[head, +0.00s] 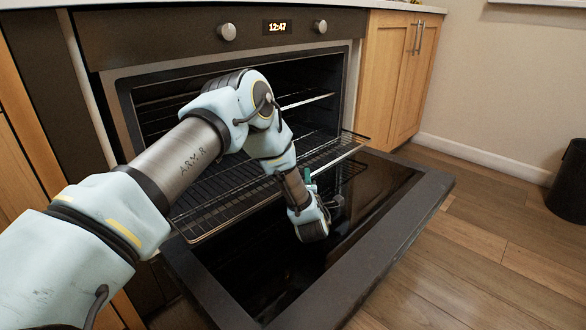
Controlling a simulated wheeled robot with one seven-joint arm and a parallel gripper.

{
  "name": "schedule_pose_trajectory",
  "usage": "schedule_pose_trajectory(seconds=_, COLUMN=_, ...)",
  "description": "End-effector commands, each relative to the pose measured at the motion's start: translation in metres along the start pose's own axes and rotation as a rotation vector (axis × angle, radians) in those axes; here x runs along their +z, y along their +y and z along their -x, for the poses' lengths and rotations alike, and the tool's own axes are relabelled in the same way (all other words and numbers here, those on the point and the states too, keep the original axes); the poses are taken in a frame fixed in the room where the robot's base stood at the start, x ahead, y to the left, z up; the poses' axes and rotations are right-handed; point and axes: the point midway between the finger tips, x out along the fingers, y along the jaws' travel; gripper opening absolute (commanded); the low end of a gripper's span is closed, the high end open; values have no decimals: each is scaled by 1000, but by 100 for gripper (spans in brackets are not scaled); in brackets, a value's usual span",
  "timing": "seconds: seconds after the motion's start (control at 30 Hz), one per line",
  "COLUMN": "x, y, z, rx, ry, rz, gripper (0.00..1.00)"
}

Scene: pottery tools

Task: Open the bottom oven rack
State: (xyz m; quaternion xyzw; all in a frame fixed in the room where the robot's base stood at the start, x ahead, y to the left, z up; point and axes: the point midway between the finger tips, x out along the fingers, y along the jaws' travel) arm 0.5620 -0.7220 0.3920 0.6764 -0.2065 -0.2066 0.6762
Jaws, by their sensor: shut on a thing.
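The oven (130,100) stands with its door (385,200) folded down flat in front. The bottom oven rack (228,200), a dark wire grid with a bright front rail, is slid partly out over the open door. My gripper (311,190) is at the front rail of this rack, right of its middle, and is shut on it. The arm and hand hide the fingertips and part of the rack. An upper rack (305,100) sits inside the oven cavity.
Wooden cabinets (395,80) flank the oven. The control panel with knobs and a clock (277,27) is above. A black bin (570,180) stands at the far right. The wooden floor (480,240) right of the door is clear.

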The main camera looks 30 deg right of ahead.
Motion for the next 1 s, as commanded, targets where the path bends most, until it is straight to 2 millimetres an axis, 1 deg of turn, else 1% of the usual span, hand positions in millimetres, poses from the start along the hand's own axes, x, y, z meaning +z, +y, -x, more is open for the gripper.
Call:
schedule_pose_trajectory(seconds=0.1, x=10, y=0, z=10, rx=-2, ry=-1, rz=1, gripper=0)
schedule_pose_trajectory(seconds=0.2, x=15, y=0, z=15, rx=-2, ry=-1, rz=0, gripper=0)
schedule_pose_trajectory(seconds=0.6, x=17, y=-1, z=16, rx=-1, ry=-1, rz=0, gripper=0)
schedule_pose_trajectory(seconds=0.63, x=17, y=-1, z=16, rx=-1, ry=-1, rz=0, gripper=18)
schedule_pose_trajectory(seconds=0.7, x=17, y=-1, z=16, rx=-1, ry=-1, rz=0, gripper=26)
schedule_pose_trajectory(seconds=0.87, x=16, y=0, z=16, rx=0, ry=-1, rz=0, gripper=44)
schedule_pose_trajectory(seconds=1.0, x=16, y=0, z=16, rx=0, ry=0, rz=0, gripper=45)
